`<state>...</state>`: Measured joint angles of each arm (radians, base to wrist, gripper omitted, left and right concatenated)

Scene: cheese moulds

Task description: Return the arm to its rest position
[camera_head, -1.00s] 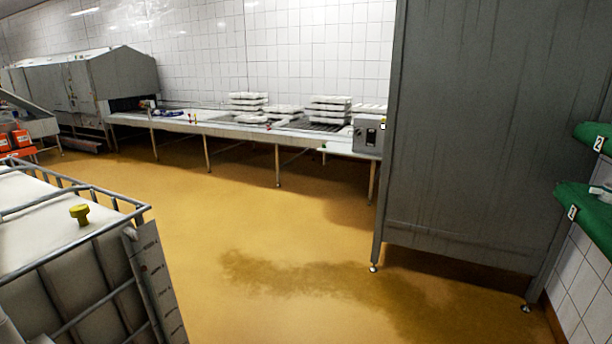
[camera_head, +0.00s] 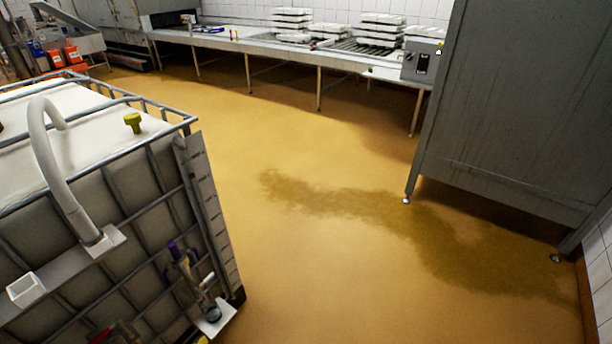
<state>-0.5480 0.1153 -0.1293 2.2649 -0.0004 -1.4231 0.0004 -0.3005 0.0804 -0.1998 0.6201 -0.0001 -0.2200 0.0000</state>
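Neither of my arms and neither gripper shows in the head view. White cheese moulds are probably the pale stacked blocks (camera_head: 380,32) on the long table at the back, but they are too far off to tell for certain. Another pale stack (camera_head: 291,24) stands to their left.
A caged white tank (camera_head: 85,110) with a yellow cap (camera_head: 133,122) and a curved grey pipe (camera_head: 52,165) fills the left front. A long metal table (camera_head: 235,45) runs along the back wall. A tall grey cabinet (camera_head: 510,110) stands at the right. The yellow floor (camera_head: 300,260) between is clear, with a dark stain.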

